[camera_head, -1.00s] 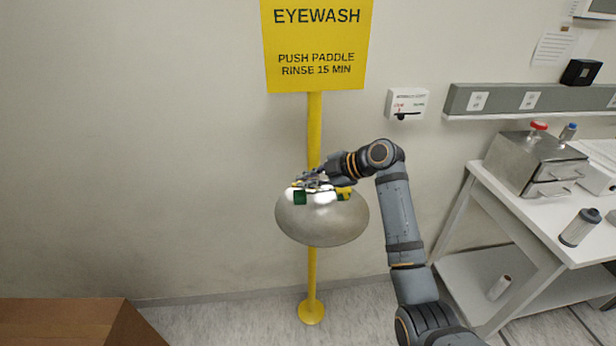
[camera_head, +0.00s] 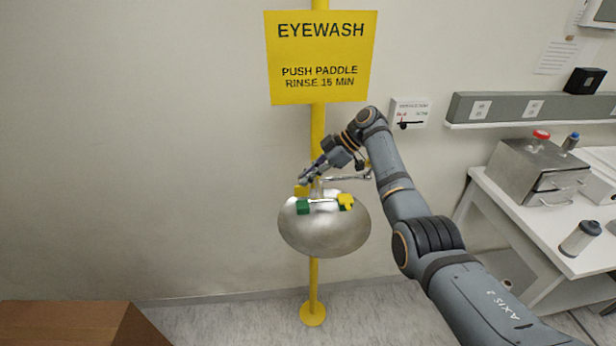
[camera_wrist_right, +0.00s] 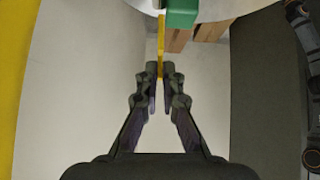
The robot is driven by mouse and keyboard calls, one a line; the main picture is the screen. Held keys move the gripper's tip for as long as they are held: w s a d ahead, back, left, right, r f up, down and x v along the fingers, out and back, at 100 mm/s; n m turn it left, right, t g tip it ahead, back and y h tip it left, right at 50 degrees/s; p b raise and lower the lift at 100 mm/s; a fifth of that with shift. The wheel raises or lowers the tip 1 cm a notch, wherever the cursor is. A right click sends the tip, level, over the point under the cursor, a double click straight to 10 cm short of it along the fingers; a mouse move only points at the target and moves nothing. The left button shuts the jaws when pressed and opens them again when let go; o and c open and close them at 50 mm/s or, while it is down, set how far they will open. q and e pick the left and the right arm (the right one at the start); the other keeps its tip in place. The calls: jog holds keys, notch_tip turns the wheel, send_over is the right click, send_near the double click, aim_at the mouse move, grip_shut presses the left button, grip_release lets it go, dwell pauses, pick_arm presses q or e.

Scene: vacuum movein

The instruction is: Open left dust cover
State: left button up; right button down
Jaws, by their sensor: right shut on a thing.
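The eyewash has a metal bowl (camera_head: 325,238) on a yellow post. Its left nozzle (camera_head: 303,208) shows as a bare green block, also seen in the right wrist view (camera_wrist_right: 182,12). The yellow left dust cover (camera_head: 301,190) stands up behind that nozzle, off its top. In the right wrist view the cover (camera_wrist_right: 161,45) is a thin yellow strip running edge-on down to the fingertips. My right gripper (camera_head: 305,179) is shut on it, its fingers close together around the strip (camera_wrist_right: 160,72). The right dust cover (camera_head: 346,201) is yellow and sits at the right nozzle. My left gripper is out of view.
The yellow EYEWASH sign (camera_head: 320,58) hangs above on the post. A metal lever (camera_head: 347,178) sits behind the bowl, close to my wrist. A white bench (camera_head: 560,240) stands at the right, and a brown box (camera_head: 70,318) at the lower left.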

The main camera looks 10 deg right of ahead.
jog(key=shift+f, duration=0.1)
dwell(0.3)
jog(key=c, duration=1.5)
grip_release()
jog(key=shift+w, duration=0.1)
jog(key=v, duration=1.2)
